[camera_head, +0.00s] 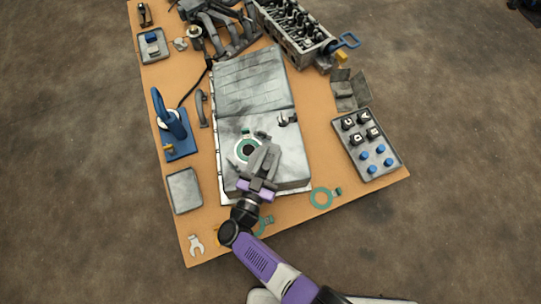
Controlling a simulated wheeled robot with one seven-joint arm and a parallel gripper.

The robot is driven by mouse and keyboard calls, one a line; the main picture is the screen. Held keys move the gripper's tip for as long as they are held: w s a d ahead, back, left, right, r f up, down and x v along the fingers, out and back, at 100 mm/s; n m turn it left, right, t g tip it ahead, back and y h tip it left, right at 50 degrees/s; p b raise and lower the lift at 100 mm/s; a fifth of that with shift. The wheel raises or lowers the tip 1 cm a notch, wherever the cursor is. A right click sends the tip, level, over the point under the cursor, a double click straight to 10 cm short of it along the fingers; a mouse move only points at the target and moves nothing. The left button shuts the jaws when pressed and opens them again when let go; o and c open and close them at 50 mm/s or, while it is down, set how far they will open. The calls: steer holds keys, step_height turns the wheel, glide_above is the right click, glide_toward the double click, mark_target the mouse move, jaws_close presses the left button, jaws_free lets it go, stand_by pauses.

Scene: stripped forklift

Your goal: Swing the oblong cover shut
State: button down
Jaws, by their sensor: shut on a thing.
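A large grey metal housing (296,172) lies in the middle of the orange board. On its lower half is a green ring (240,147) around a dark round centre. My gripper (263,164) is over this lower half, just right of and below the ring. It is shut on a grey piece that looks like the oblong cover (271,153). The cover lies close beside the ring and partly overlaps its right side in this view. The fingers hide much of the cover, and its hinge and exact angle cannot be made out.
A ribbed grey panel (250,82) forms the housing's upper half. A small dark fitting (287,118) stands at the right. A blue-handled tool (171,123) stands left, a tray of knobs (389,164) right, and an engine block (290,27) behind. Another green ring (313,199) lies near the front edge.

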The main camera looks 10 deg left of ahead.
steer(key=shift+a+f+m+g+h+b, duration=0.1)
steer(key=shift+a+m+g+h+b, duration=0.15)
steer(key=shift+m+h+b, duration=0.35)
steer(key=shift+h, duration=0.3)
steer(key=c, duration=1.2)
jaws_free()
steer(key=shift+p+v, duration=0.75)
steer(key=shift+v, duration=3.2)
